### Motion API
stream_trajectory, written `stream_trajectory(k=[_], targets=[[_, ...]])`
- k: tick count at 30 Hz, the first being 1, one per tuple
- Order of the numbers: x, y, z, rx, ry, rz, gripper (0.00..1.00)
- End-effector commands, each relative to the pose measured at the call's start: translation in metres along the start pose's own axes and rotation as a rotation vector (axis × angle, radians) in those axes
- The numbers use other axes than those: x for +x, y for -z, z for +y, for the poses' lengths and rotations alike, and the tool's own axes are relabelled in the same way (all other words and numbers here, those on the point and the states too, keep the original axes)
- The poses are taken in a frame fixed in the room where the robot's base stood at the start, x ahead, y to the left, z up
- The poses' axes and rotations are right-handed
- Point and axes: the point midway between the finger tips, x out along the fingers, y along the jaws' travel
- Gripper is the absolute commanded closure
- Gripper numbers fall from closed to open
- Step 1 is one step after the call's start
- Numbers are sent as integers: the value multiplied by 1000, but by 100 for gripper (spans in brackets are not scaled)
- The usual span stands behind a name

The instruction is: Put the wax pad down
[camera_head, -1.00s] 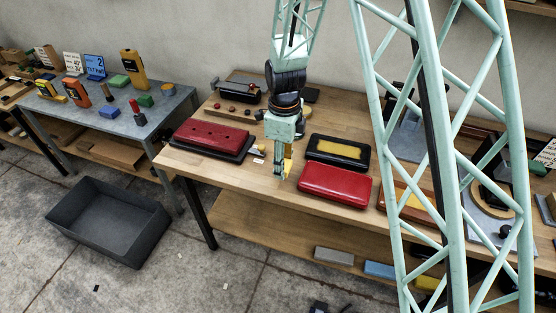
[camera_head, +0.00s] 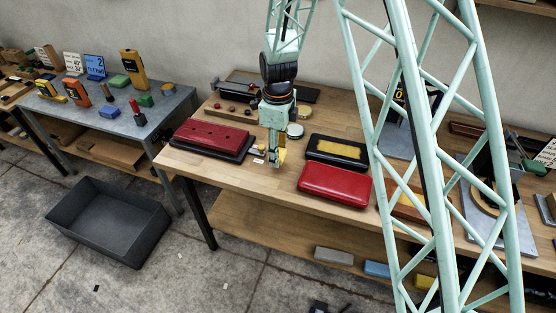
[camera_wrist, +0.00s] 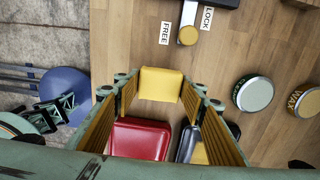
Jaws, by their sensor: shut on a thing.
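The wax pad, a yellow block (camera_wrist: 160,85), is between my gripper's two fingers in the wrist view. My gripper (camera_wrist: 160,99) is shut on it, with a finger at its left and right sides. In the head view my gripper (camera_head: 276,160) is low over the wooden bench, left of an open black case (camera_head: 315,158) with a yellow inside and a red case (camera_head: 334,184). The yellow pad (camera_head: 282,155) is partly hidden by the fingers there. I cannot tell whether the pad touches the bench.
A green-lidded tin (camera_wrist: 253,93) and a WAX tin (camera_wrist: 303,106) stand at right in the wrist view. Bare wood (camera_wrist: 215,60) lies between.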

Motion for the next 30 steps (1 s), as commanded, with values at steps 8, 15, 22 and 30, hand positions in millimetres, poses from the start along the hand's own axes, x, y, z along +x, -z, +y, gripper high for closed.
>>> stream_trajectory(k=[8,15,22,30], targets=[[28,0,0,0,-1,1,74],[35,0,0,0,-1,0,74],[36,0,0,0,0,0,74],[38,0,0,0,0,0,53]])
